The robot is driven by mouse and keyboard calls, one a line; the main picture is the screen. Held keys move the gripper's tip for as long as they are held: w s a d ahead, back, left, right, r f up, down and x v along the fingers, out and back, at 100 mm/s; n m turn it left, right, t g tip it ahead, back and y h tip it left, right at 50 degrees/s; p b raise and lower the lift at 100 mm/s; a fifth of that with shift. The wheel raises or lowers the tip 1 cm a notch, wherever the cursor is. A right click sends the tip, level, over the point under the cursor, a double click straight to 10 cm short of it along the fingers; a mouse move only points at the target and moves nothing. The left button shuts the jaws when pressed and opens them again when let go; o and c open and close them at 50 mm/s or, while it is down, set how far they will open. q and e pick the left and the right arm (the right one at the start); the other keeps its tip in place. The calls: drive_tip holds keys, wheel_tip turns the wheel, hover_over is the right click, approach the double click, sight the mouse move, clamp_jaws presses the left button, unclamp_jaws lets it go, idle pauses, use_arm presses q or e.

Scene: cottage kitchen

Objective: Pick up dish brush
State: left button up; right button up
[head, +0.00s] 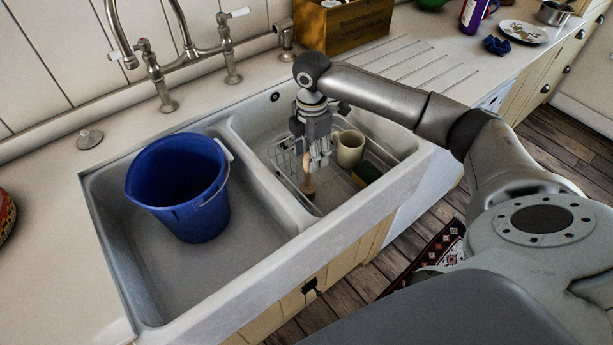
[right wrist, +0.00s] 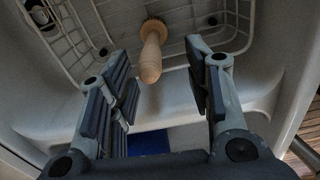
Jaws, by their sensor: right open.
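The dish brush (head: 307,184) has a pale wooden handle and stands or leans in the right basin of the white sink. In the right wrist view, the brush handle (right wrist: 150,60) points toward me and shows between the two fingers, with its round head farther down. My right gripper (head: 318,160) reaches down into the right basin, just above and beside the brush. In the right wrist view, my right gripper (right wrist: 160,68) is open, a finger on either side of the handle; I see no clear contact. My left gripper is out of view.
A wire dish rack (head: 283,157) sits in the right basin. A cream mug (head: 350,148) and a green-and-yellow sponge (head: 367,173) are right of the gripper. A blue bucket (head: 180,185) stands in the left basin. The tap (head: 150,65) rises behind the sink.

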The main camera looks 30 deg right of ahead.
sight(308, 176)
drive_tip(key=shift+f, duration=0.6)
drive_tip(key=shift+w+f, duration=0.15)
drive_tip(key=shift+f, duration=0.15)
drive_tip(key=shift+w+f, duration=0.1)
drive_tip(key=shift+f, duration=0.25)
drive_tip(key=f, duration=0.2)
drive_tip(key=f+p, duration=0.1)
drive_tip(key=shift+w+a+f, duration=0.1)
drive_tip(key=shift+w+f, duration=0.15)
drive_tip(key=shift+f, duration=0.6)
drive_tip(key=shift+c, duration=0.8)
drive_tip(key=c, duration=0.5)
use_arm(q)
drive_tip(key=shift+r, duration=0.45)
use_arm(e)
clamp_jaws()
